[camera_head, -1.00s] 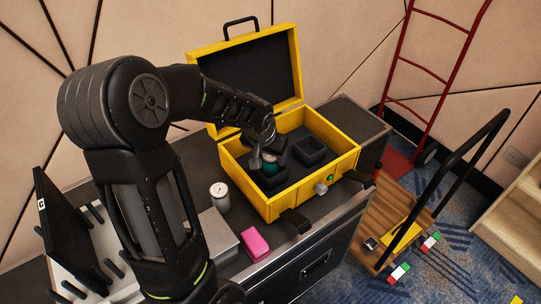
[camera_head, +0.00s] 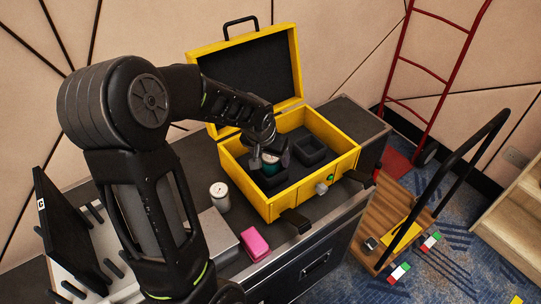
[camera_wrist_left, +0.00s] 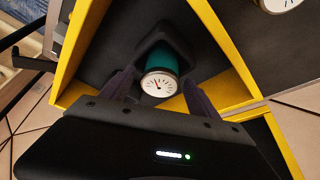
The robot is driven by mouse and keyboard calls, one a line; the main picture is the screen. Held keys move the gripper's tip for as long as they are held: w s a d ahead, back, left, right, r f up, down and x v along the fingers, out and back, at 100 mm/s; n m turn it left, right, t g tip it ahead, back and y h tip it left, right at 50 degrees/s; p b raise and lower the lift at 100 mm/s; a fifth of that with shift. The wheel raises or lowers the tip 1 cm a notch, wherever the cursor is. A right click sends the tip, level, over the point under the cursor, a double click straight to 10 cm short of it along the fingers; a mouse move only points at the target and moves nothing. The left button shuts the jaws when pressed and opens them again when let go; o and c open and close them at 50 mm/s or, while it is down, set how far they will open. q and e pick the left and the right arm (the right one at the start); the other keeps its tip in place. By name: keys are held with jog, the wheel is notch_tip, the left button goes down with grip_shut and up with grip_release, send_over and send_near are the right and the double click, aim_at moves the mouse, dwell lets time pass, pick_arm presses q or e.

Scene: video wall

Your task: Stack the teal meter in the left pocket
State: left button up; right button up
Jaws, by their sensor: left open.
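The teal meter (camera_head: 271,168) stands in the left pocket (camera_head: 262,180) of the yellow case. In the left wrist view, the teal meter's white dial (camera_wrist_left: 159,84) faces the camera and its teal body reaches into the dark pocket (camera_wrist_left: 165,43). My left gripper (camera_head: 270,160) is over that pocket, open, with its fingers on either side of the meter. In the left wrist view, the fingers stand apart from the dial. Whether anything lies beneath the meter is hidden. My right gripper is not in view.
The yellow case (camera_head: 318,190) stands open on the dark cabinet, its lid (camera_head: 250,75) raised behind. The right pocket (camera_head: 310,150) looks empty. A white meter (camera_head: 219,196) and a pink block (camera_head: 255,243) lie in front. A cart (camera_head: 400,225) stands at right.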

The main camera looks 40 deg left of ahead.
pick_arm(q)
jog(key=v, duration=1.2)
dwell(0.5)
